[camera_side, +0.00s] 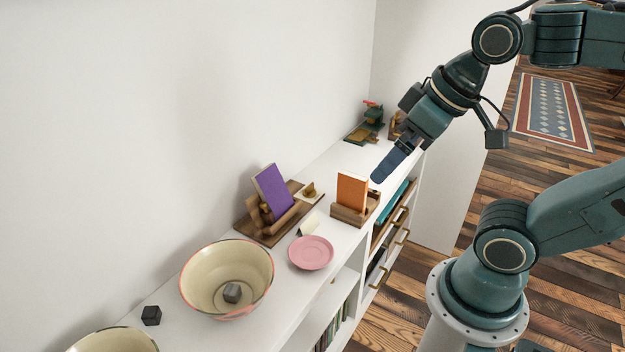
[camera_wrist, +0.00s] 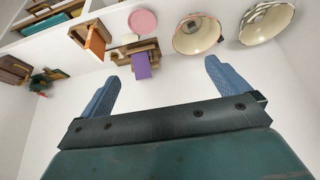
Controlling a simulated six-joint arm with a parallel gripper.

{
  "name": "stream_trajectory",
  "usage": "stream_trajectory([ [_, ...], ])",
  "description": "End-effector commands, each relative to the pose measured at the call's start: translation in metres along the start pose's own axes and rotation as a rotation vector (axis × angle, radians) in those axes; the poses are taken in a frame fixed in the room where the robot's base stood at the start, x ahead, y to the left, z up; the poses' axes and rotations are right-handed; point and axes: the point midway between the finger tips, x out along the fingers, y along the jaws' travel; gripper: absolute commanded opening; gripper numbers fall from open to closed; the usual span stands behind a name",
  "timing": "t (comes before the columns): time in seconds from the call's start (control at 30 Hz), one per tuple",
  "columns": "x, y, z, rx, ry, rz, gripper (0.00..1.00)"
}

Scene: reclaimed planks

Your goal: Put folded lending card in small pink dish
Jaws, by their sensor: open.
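The small pink dish (camera_side: 311,253) lies on the white shelf top and looks empty; it also shows at the top of the wrist view (camera_wrist: 143,22). A small cream folded card (camera_side: 309,224), which looks like the folded lending card, stands on the shelf just behind the dish, apart from or barely beside it. In the wrist view the cream card (camera_wrist: 130,38) is small and hard to make out. My gripper (camera_side: 383,172) is above the shelf, farther along it beyond the orange card. Its blue fingers (camera_wrist: 160,82) are open, with nothing between them.
An orange card in a wooden holder (camera_side: 352,192) stands right of the folded card. A purple card in a wooden stand (camera_side: 272,189) is behind it. A cream bowl (camera_side: 226,270) holding a grey cube, a black cube (camera_side: 151,315) and another bowl (camera_side: 115,341) are left. The wall borders the shelf.

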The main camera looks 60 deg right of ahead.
Motion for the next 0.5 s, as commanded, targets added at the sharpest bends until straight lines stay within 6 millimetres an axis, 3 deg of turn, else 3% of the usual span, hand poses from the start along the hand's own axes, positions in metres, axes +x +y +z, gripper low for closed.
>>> stream_trajectory([
  [0.27,0.013,0.007,-0.031,-0.001,-0.050,0.014,1.00],
  [0.5,0.036,0.019,-0.068,-0.004,-0.109,0.026,1.00],
])
